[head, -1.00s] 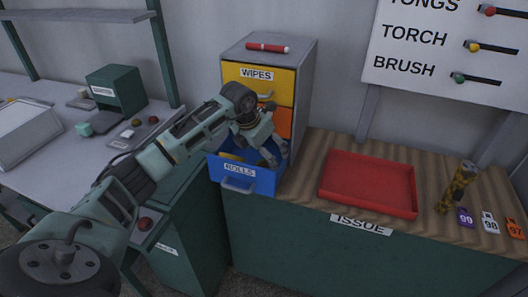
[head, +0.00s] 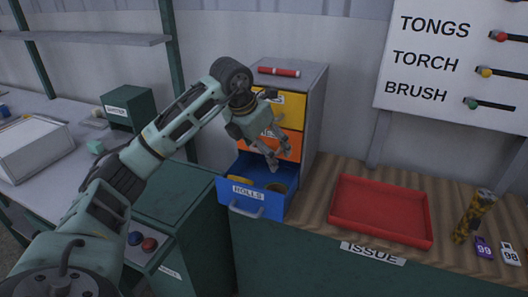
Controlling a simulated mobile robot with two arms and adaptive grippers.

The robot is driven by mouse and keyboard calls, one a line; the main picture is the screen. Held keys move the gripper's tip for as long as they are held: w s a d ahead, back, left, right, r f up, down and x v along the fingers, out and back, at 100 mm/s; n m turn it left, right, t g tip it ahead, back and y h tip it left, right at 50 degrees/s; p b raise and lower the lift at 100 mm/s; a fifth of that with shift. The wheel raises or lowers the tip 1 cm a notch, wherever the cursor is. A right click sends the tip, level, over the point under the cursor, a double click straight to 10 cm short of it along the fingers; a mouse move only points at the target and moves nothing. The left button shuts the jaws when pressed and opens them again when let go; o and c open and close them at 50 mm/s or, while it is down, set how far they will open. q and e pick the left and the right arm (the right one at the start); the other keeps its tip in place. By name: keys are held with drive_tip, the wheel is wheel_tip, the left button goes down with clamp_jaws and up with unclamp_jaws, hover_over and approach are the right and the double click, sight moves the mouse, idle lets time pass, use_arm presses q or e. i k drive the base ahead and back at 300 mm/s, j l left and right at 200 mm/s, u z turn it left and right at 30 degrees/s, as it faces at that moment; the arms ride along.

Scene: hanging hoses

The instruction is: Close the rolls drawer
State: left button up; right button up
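The blue drawer labelled ROLLS (head: 240,205) is the lowest of the drawer cabinet (head: 312,110) and is pulled out, with its handle (head: 247,211) at the front. Yellowish round things (head: 277,187) lie inside it. My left gripper (head: 279,163) hangs above the open drawer with its fingers pointing down and apart; nothing shows between them. It hides part of the orange drawer (head: 291,146) and of the yellow WIPES drawer (head: 292,104), which look shut. My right gripper is not in view.
A red tray (head: 380,212) lies on the wooden counter to the right, with a yellow-black cylinder (head: 474,214) and numbered tags (head: 483,248) beyond it. A red marker-like stick (head: 279,71) lies on the cabinet. A grey bench (head: 60,165) stands at left.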

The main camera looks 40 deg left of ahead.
sight(254, 201)
drive_tip(key=u, duration=1.25)
